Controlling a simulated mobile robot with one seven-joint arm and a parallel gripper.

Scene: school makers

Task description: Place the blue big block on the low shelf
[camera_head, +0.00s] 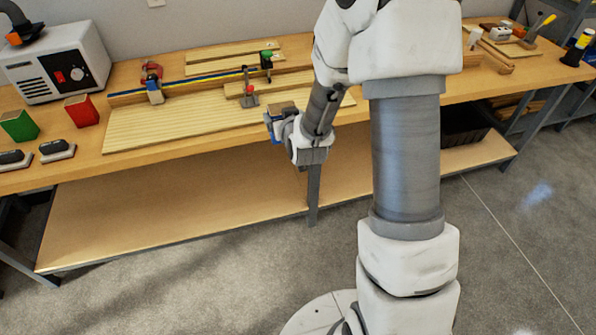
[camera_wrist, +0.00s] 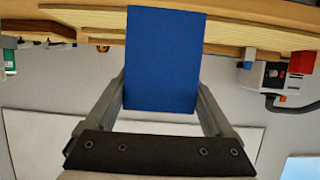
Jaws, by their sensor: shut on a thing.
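The blue big block (camera_wrist: 163,60) sits upright between the two fingers of my gripper (camera_wrist: 163,100), which is shut on it, in the wrist view. In the head view, my gripper (camera_head: 284,121) holds it at the front edge of the workbench, and only a small blue part of the block (camera_head: 273,131) shows. The rest is hidden by the gripper and wrist. The low shelf (camera_head: 170,208) is the wide wooden board under the benchtop, below and left of my gripper. Its left part is bare.
The benchtop (camera_head: 330,118) overhangs the shelf. A green block (camera_head: 19,125), a red block (camera_head: 82,110) and a white machine (camera_head: 55,62) stand at left on top. A bench leg (camera_head: 313,193) stands below my gripper. A dark bin (camera_head: 462,127) is under the bench at right.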

